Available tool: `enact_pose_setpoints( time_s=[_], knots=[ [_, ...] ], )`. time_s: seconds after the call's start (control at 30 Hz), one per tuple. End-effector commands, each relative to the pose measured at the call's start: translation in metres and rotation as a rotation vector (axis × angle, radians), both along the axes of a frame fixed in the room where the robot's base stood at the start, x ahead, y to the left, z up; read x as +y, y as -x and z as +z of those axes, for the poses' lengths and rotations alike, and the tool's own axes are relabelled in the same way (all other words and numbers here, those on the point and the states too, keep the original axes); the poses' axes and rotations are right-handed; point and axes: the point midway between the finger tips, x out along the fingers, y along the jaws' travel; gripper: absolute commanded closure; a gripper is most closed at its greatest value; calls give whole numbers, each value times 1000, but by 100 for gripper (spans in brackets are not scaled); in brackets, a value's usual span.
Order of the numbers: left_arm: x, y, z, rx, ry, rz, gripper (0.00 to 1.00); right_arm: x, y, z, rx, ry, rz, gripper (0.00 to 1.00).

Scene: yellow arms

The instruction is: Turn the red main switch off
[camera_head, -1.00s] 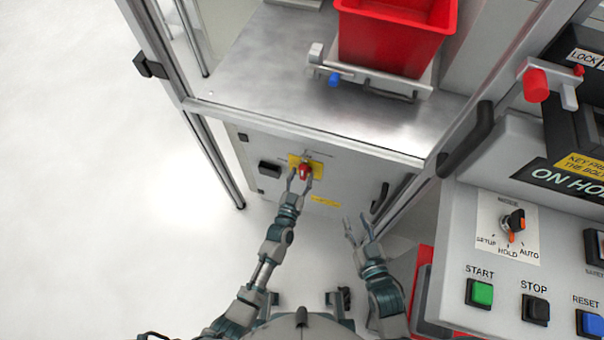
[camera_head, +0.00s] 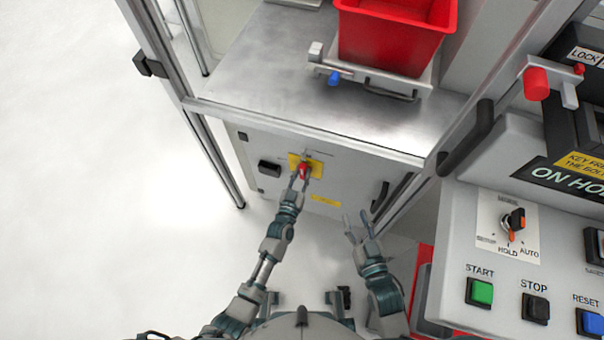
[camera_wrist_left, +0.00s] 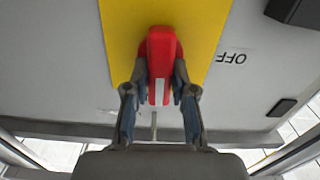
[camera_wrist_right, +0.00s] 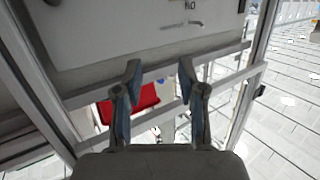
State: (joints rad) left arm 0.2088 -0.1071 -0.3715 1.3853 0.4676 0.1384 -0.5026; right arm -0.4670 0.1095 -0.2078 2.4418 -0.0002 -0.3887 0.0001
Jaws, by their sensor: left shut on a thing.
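The red main switch (camera_head: 304,171) sits on a yellow plate (camera_head: 316,168) on the grey front panel below the metal worktop. In the left wrist view the red handle (camera_wrist_left: 161,60) has a white stripe and points along the view toward my gripper. An OFF label (camera_wrist_left: 231,58) is to its right there. My left gripper (camera_head: 299,182) is shut on the red handle, with one finger on each side, as the left wrist view (camera_wrist_left: 160,95) shows. My right gripper (camera_head: 357,228) is open and empty, away from the panel; it also shows in the right wrist view (camera_wrist_right: 158,85).
A red bin (camera_head: 390,38) stands on the metal worktop (camera_head: 270,75) above. A control desk (camera_head: 455,240) with START, STOP and RESET buttons is at the right. A black handle (camera_head: 380,197) is on the right of the panel. The floor at left is clear.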

Motion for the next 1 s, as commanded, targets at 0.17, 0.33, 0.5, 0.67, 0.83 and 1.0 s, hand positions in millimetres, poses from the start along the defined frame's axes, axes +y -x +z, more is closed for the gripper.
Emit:
enact_pose_setpoints(
  time_s=[0.17,0.33,0.5,0.67,0.83,1.0],
  knots=[
    [1,0,0,31,97,-1,100,-1,0,-1,15,5,0,60],
    [3,-1,-1,77,234,-1,100,-2,2,-6,40,12,-2,60],
    [5,-2,-2,128,388,-1,100,-4,5,-11,60,17,-4,60],
    [6,-2,-4,176,535,-1,100,-3,5,-11,51,13,-5,60],
    [8,-3,-6,226,689,1,100,-2,4,-6,16,2,-3,60],
    [10,-3,-8,276,842,2,100,2,-2,8,-62,-15,4,60]
  ],
)
